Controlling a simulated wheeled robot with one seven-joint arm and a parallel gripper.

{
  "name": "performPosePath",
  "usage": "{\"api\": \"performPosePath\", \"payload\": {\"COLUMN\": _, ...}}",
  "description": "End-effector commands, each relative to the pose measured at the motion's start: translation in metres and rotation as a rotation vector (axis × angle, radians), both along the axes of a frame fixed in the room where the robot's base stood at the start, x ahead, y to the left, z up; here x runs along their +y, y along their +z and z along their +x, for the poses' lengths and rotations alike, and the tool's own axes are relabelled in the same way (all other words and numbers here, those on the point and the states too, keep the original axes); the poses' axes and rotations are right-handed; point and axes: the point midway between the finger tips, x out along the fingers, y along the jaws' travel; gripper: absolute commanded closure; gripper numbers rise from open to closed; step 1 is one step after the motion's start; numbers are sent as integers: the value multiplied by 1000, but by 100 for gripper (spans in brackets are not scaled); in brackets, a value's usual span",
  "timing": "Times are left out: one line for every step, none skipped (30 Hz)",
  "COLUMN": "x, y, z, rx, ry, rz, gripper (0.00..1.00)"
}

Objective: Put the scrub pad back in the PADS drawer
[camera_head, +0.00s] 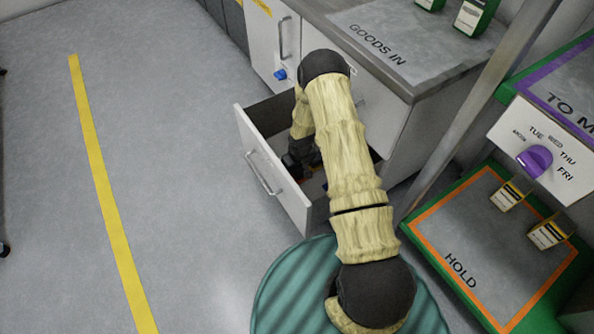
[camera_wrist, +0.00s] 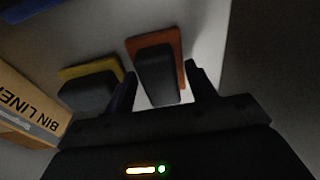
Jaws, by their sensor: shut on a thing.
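A scrub pad with a dark block grip on an orange-red base (camera_wrist: 171,48) is between my gripper's fingers in the wrist view. My gripper (camera_wrist: 161,72) is shut on its dark grip. In the head view my gripper (camera_head: 297,158) is down inside an open white drawer (camera_head: 286,193), mostly hidden by my arm. Whether the pad touches the drawer floor is not clear. No label is readable on the drawer front.
A yellow pad with a dark grip (camera_wrist: 90,82) and a BIN LINER box (camera_wrist: 30,112) lie left of my gripper. The GOODS IN counter (camera_head: 400,45) stands above the drawer. The green-edged HOLD tray (camera_head: 480,265) is at right.

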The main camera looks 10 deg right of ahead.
Motion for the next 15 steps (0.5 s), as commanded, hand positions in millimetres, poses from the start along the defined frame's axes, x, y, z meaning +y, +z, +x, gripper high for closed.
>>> {"api": "performPosePath", "payload": {"x": 0, "y": 1, "z": 1, "rx": -1, "ry": 0, "rz": -1, "gripper": 66}}
{"api": "performPosePath", "payload": {"x": 0, "y": 1, "z": 1, "rx": -1, "ry": 0, "rz": -1, "gripper": 66}}
{"api": "performPosePath", "payload": {"x": 0, "y": 2, "z": 1, "rx": -1, "ry": 0, "rz": -1, "gripper": 66}}
{"api": "performPosePath", "payload": {"x": 0, "y": 2, "z": 1, "rx": -1, "ry": 0, "rz": -1, "gripper": 66}}
{"api": "performPosePath", "payload": {"x": 0, "y": 2, "z": 1, "rx": -1, "ry": 0, "rz": -1, "gripper": 66}}
{"api": "performPosePath", "payload": {"x": 0, "y": 2, "z": 1, "rx": -1, "ry": 0, "rz": 0, "gripper": 66}}
{"api": "performPosePath", "payload": {"x": 0, "y": 1, "z": 0, "rx": -1, "ry": 0, "rz": 0, "gripper": 66}}
{"api": "performPosePath", "payload": {"x": 0, "y": 0, "z": 0, "rx": -1, "ry": 0, "rz": 0, "gripper": 66}}
{"api": "performPosePath", "payload": {"x": 0, "y": -1, "z": 0, "rx": -1, "ry": 0, "rz": 0, "gripper": 66}}
{"api": "performPosePath", "payload": {"x": 0, "y": -2, "z": 0, "rx": -1, "ry": 0, "rz": 0, "gripper": 66}}
{"api": "performPosePath", "payload": {"x": 0, "y": -3, "z": 0, "rx": -1, "ry": 0, "rz": 0, "gripper": 66}}
{"api": "performPosePath", "payload": {"x": 0, "y": -2, "z": 0, "rx": -1, "ry": 0, "rz": 0, "gripper": 37}}
{"api": "performPosePath", "payload": {"x": 0, "y": -2, "z": 0, "rx": -1, "ry": 0, "rz": 0, "gripper": 35}}
{"api": "performPosePath", "payload": {"x": 0, "y": -2, "z": 0, "rx": -1, "ry": 0, "rz": 0, "gripper": 35}}
{"api": "performPosePath", "payload": {"x": 0, "y": -2, "z": 0, "rx": -1, "ry": 0, "rz": 0, "gripper": 35}}
